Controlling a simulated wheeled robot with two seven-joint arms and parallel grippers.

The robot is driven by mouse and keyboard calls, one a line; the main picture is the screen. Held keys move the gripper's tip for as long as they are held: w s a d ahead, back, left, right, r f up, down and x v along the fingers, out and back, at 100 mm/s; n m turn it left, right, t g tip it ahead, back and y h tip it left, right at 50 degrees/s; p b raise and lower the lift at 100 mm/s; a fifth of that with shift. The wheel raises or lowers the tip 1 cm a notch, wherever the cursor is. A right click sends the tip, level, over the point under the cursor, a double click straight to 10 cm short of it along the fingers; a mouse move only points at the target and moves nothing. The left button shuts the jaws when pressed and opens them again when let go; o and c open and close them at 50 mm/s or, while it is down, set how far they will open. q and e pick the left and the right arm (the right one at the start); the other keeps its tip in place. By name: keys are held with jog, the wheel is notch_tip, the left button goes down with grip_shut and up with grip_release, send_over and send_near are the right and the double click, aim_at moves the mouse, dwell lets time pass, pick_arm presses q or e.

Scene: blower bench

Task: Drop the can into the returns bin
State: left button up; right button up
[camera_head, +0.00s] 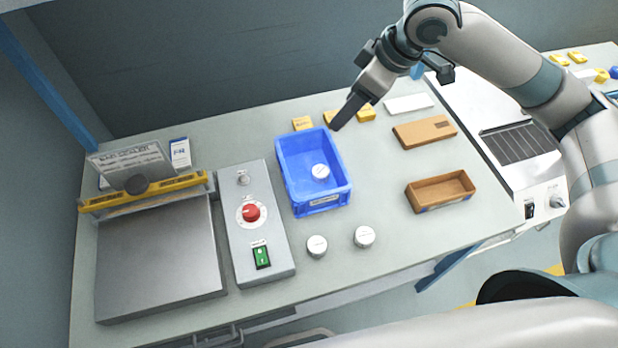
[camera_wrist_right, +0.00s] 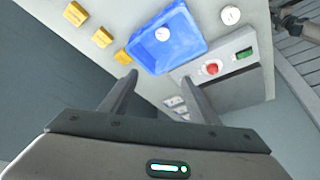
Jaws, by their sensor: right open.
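The blue bin (camera_head: 333,194) stands on the bench, and it also shows in the right wrist view (camera_wrist_right: 185,50). A white-lidded can (camera_head: 321,171) is inside it, also visible in the right wrist view (camera_wrist_right: 162,34). Two similar cans, the left one (camera_head: 317,246) and the right one (camera_head: 364,237), stand in front of the bin. My right gripper (camera_head: 338,122) is open and empty, above the bench behind the bin; its fingers show apart in the wrist view (camera_wrist_right: 158,85). A dark shape at that view's top right looks like my left gripper (camera_wrist_right: 288,20); its jaws are unclear.
A grey control box (camera_head: 270,226) with a red knob stands left of the bin, beside a sealer (camera_head: 160,260). A brown open box (camera_head: 440,191) and a brown flat block (camera_head: 424,132) lie to the right. Yellow blocks (camera_head: 303,124) sit behind the bin.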

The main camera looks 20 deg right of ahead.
jog(key=v, duration=0.4)
jog(key=shift+s+r, duration=0.1)
jog(key=shift+r, duration=0.1)
jog(key=shift+f, duration=0.1)
dwell(0.7)
